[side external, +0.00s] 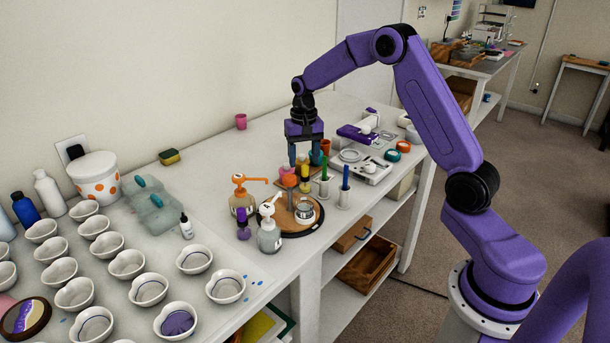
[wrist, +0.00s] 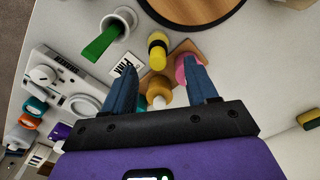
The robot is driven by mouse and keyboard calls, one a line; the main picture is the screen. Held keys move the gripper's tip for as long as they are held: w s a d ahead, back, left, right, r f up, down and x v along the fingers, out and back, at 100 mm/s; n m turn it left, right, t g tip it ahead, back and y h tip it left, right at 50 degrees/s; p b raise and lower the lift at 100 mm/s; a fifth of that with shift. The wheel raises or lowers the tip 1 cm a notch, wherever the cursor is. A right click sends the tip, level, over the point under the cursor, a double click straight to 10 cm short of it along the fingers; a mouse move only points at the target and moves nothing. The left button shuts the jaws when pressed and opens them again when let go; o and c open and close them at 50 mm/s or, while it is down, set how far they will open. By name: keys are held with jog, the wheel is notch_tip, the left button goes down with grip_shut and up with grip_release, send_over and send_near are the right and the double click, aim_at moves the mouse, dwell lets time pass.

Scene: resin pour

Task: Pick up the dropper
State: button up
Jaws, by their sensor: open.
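My gripper (side external: 304,158) is open and points down over a small wooden block at the middle of the table. In the wrist view my gripper (wrist: 158,72) has its blue fingers spread, with an amber piece with a pale tip (wrist: 158,92) showing between them. A pink piece (wrist: 182,68) is by the right finger, and a yellow piece with a dark band (wrist: 157,45) is just beyond the fingers. A small white bottle with a black tip (side external: 186,228), dropper-like, stands upright far to the left of my gripper. I cannot tell which of these is the dropper.
A round board (side external: 310,222) and pump bottles (side external: 269,230) stand in front. Several white cups (side external: 150,289) fill the left.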

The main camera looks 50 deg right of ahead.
aim_at(305, 166)
jog(key=f, duration=0.4)
jog(key=shift+s, duration=0.25)
jog(key=shift+c, duration=0.3)
grip_shut()
notch_tip(305, 166, up, 10)
jog(key=shift+r, duration=0.1)
